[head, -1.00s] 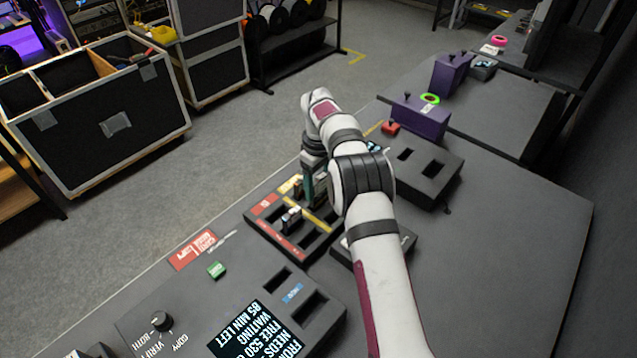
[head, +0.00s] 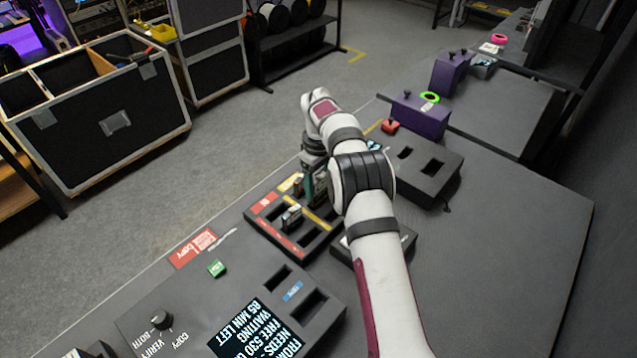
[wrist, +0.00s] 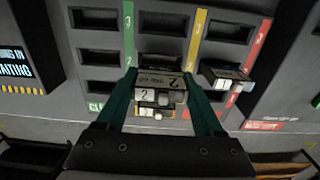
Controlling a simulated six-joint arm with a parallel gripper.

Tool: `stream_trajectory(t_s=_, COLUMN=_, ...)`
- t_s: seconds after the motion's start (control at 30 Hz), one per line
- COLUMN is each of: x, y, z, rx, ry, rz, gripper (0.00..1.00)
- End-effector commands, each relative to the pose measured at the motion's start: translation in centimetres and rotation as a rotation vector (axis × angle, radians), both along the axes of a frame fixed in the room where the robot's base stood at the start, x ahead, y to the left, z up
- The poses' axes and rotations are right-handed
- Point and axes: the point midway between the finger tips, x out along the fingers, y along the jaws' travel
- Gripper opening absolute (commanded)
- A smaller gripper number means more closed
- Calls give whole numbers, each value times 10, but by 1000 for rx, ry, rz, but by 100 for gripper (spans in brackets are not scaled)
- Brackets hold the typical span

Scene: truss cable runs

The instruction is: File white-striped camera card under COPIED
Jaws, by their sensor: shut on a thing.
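My gripper (wrist: 160,76) is shut on a camera card (wrist: 162,88) with a pale label marked 2, low over the middle, yellow-striped column of the dark slotted tray (wrist: 165,48). I cannot tell whether the card still touches its slot. A second card (wrist: 226,74), also marked 2, stands in the red-striped column to the right; it shows in the head view too (head: 291,217). Part of another small object (wrist: 150,112) shows just below the held card. In the head view my gripper (head: 313,188) is over the tray's far side, and my wrist partly hides it. No COPIED label is readable.
A console with a screen (head: 258,328), a knob (head: 161,321) and empty slots is at the front left. A dark two-slot block (head: 428,170) and purple boxes (head: 419,117) stand beyond.

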Motion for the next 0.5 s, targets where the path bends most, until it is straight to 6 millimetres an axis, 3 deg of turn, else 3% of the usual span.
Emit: stream_trajectory(t_s=0.5, x=0, y=0, z=-8, rx=0, ry=0, rz=-1, gripper=4)
